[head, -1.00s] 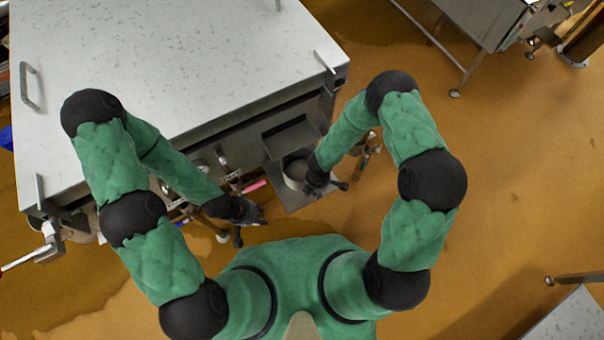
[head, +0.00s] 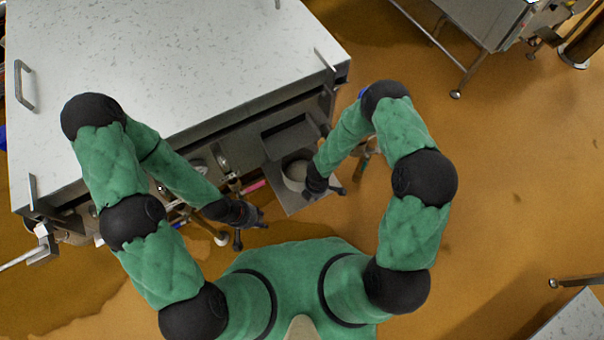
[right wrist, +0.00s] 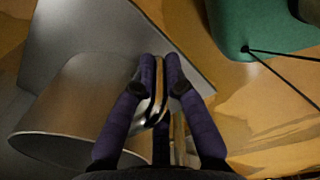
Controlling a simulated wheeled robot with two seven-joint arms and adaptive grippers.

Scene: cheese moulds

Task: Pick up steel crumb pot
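The steel crumb pot (head: 294,172) stands on a grey tray-like shelf at the front of the bench in the head view, partly hidden by my right gripper (head: 323,190). In the right wrist view its round metal body (right wrist: 75,105) lies at the left.
The large speckled bench top (head: 170,70) fills the upper left. A dark grey compartment (head: 289,137) sits just behind the pot. A pink item (head: 253,186) and metal fittings lie near my left gripper. Open floor (head: 510,190) is on the right.

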